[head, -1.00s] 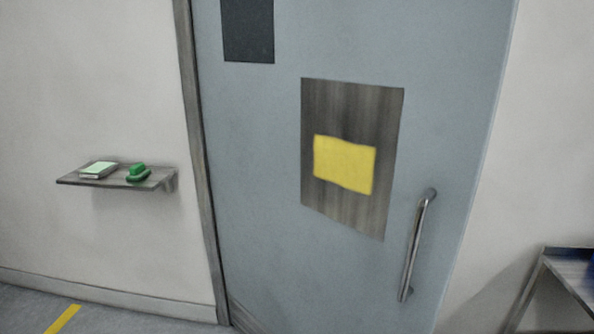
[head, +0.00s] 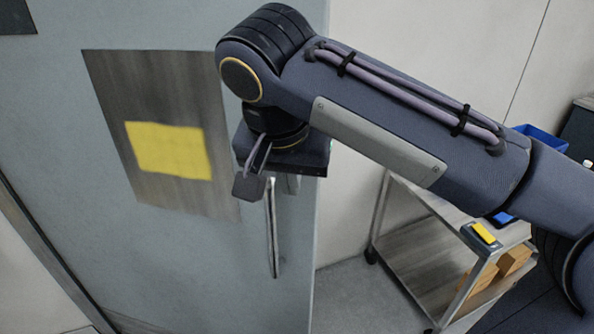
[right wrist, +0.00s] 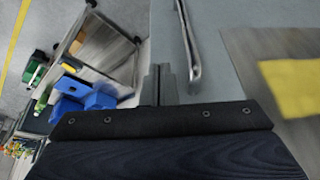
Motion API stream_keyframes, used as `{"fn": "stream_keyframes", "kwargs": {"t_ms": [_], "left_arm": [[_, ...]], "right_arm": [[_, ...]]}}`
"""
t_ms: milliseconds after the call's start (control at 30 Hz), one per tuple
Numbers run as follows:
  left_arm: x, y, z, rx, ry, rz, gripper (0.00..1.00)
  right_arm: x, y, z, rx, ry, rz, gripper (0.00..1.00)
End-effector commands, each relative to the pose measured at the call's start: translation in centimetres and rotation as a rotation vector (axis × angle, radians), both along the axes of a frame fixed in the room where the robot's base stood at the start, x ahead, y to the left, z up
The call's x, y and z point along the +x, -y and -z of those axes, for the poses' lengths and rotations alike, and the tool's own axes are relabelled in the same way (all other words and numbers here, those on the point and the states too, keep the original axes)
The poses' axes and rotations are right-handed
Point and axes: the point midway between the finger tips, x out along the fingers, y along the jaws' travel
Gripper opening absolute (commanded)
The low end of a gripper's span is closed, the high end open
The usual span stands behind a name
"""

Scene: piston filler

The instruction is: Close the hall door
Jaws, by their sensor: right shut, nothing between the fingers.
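The hall door (head: 60,110) is grey-blue, with a dark wood-like panel and a yellow sheet. It appears to stand open, its free edge in front of the white wall and floor. Its long metal handle (head: 273,240) is upright near that edge and also shows in the right wrist view (right wrist: 187,45). My right gripper (head: 292,184) is shut and empty beside the upper part of the handle; its fingers (right wrist: 158,85) show by the door's edge in the wrist view. I cannot tell whether they touch the door. My left gripper is out of view.
A metal cart (head: 415,252) with cardboard boxes (head: 515,260) on its lower shelf stands right of the door. A blue bin (head: 540,140) shows behind my right arm. Some floor (head: 345,295) between door and cart is clear.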

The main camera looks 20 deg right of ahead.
Motion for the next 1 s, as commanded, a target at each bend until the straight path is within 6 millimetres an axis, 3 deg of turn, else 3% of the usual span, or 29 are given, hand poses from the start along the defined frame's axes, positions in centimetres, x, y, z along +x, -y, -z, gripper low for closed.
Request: {"fn": "stream_keyframes", "kwargs": {"t_ms": [167,633,800,1000], "left_arm": [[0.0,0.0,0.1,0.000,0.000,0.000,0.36],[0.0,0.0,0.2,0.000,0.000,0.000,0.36],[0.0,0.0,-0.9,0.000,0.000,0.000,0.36],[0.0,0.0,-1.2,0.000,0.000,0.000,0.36]], "right_arm": [[0.4,-0.2,0.4,-0.008,0.009,0.029,0.00],[3.2,1.8,9.1,-0.008,0.005,0.026,0.00],[5.4,3.3,8.6,-0.005,0.008,0.028,0.00],[6.4,3.9,8.7,-0.004,0.008,0.025,0.00]]}}
